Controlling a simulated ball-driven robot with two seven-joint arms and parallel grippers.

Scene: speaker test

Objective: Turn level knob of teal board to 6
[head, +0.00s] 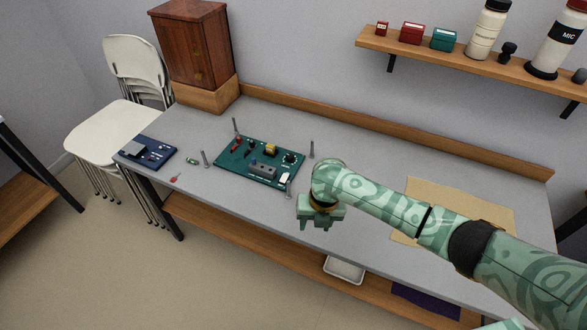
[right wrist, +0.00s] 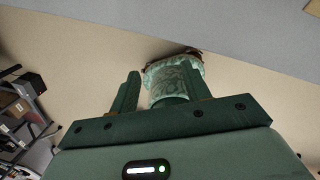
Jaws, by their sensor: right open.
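The teal board (head: 232,172) lies on the grey table, left of the middle in the head view. A round black knob (head: 290,158) sits near its right end; its label and pointer setting are too small to read. My right gripper (head: 318,226) is open and empty, apart from the board, to its lower right by the table's front edge. In the right wrist view its fingers (right wrist: 155,88) show with nothing between them that I can tell is held; the board is not in that view. My left gripper is not in view.
Thin upright posts (head: 312,149) stand around the board. A blue board (head: 147,152) and small loose parts (head: 192,161) lie to the left. A tan mat (head: 460,200) lies on the right. A wooden cabinet (head: 195,45) stands at the back left. A shelf (head: 470,65) hangs above the table.

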